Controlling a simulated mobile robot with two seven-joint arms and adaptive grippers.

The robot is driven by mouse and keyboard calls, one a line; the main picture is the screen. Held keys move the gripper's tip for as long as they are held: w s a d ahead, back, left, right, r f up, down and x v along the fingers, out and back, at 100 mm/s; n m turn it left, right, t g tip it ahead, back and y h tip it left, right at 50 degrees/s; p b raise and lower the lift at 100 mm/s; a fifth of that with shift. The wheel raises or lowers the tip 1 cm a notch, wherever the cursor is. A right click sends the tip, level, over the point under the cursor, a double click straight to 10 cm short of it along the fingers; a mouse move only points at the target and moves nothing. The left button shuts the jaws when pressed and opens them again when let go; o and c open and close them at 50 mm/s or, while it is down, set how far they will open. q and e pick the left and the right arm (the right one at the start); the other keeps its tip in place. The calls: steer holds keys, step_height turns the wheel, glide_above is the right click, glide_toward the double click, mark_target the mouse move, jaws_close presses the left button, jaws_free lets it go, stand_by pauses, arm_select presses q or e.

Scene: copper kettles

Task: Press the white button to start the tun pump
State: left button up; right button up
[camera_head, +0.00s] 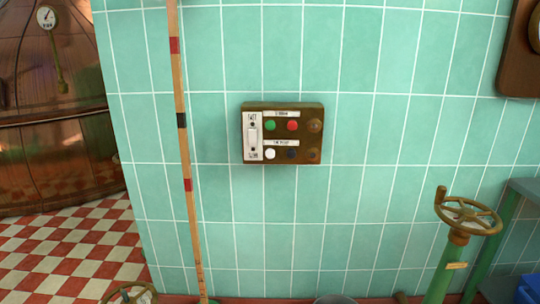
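A brass-coloured control box (317,140) is fixed to the tiled wall in the middle of the head view. A white plate with a switch (252,136) is on the box's left side. Neither of my grippers is in view.
A wooden pole with red and black bands (182,150) stands left of the box. A brass handwheel (468,214) on a green post is at the lower right. A copper kettle (50,150) stands at the left on a checkered floor. The wall around the box is clear.

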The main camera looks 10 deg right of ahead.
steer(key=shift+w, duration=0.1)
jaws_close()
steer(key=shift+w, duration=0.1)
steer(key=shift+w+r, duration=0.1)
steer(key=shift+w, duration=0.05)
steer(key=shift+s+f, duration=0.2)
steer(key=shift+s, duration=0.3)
